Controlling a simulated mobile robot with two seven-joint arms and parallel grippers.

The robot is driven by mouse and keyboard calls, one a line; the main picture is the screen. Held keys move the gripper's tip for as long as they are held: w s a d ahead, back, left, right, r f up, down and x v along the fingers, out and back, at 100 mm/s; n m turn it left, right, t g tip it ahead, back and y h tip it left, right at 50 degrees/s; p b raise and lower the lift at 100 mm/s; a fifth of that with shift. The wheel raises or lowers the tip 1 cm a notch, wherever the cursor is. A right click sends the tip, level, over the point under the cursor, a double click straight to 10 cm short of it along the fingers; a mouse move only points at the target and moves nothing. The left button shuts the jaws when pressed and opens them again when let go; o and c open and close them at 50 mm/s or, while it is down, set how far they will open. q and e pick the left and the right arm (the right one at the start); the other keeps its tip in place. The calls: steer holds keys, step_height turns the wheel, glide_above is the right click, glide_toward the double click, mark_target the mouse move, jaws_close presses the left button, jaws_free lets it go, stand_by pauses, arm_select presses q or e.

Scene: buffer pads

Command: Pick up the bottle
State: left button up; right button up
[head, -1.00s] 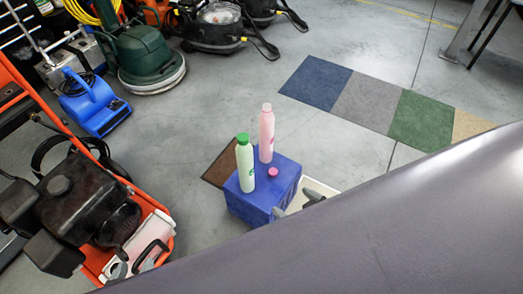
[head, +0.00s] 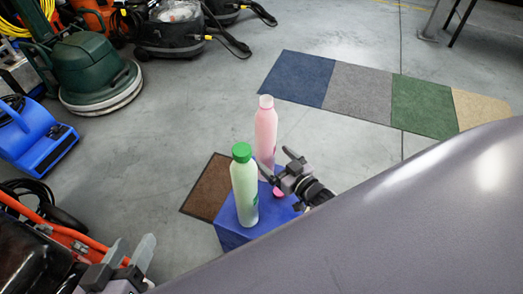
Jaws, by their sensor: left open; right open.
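A pale green bottle with a green cap (head: 245,190) stands upright on a blue box (head: 234,238). A pink bottle with a pale cap (head: 266,132) stands upright just behind it, its base partly hidden. My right gripper (head: 276,162) is open and empty, just right of the two bottles, with its fingers pointing up and left toward them. I cannot tell whether it touches either. My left gripper (head: 132,252) is open and empty at the bottom left, well away from the bottles.
A small pink round thing (head: 278,193) lies on the box beside my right gripper. A brown mat (head: 207,188) lies left of the box. An orange-framed machine (head: 60,240), a blue blower (head: 36,138) and a green floor machine (head: 92,66) stand left. Carpet squares (head: 361,91) lie behind right.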

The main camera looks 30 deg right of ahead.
mark_target(262, 146)
steer(key=shift+b+x, duration=0.3)
steer(key=shift+x, duration=0.55)
steer(key=b+x, duration=0.2)
steer(key=x, duration=0.2)
steer(key=shift+w, duration=0.1)
arm_select(q)
steer(key=shift+w+d+f+t+h+b, duration=0.1)
steer(key=shift+d+f+t+h+b, duration=0.1)
steer(key=shift+t+h+b, duration=0.15)
arm_select(e)
steer(key=shift+w+a, duration=0.1)
steer(key=shift+w, duration=0.55)
steer(key=c, duration=1)
steer(key=shift+r, duration=0.15)
steer(key=shift+c, duration=0.8)
steer(key=shift+r, duration=0.1)
